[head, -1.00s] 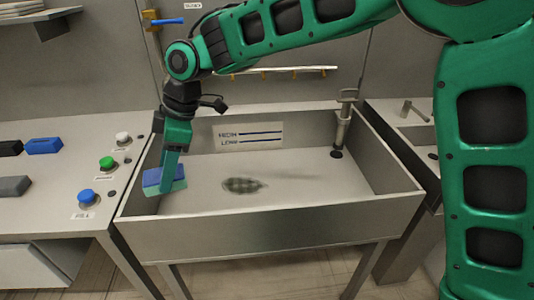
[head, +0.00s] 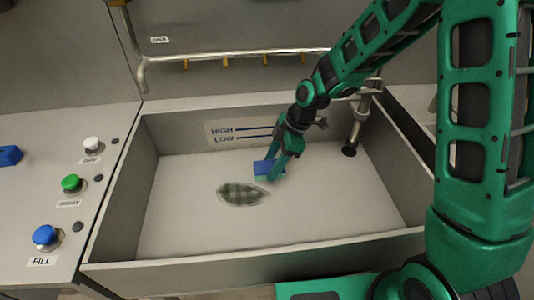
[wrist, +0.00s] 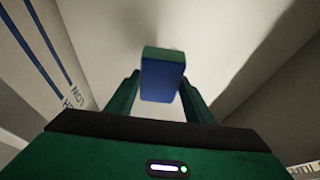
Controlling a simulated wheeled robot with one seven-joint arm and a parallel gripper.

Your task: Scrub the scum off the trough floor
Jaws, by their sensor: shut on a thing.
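A dark green patterned patch of scum (head: 243,193) lies on the pale trough floor, left of the middle. My gripper (head: 277,170) is inside the trough, just above and right of the scum in the head view. It is shut on a blue block with a green underside, a scrubbing sponge (head: 263,167). The sponge also shows between the two fingers in the wrist view (wrist: 163,75). Whether the sponge touches the floor I cannot tell. The scum is not clearly visible in the wrist view.
The trough walls (head: 190,283) rise around the floor. A standing metal pipe (head: 358,125) is at the back right. HIGH and LOW marks are on the back wall. Blue (head: 46,236), green (head: 71,183) and white (head: 92,145) buttons sit on the left counter.

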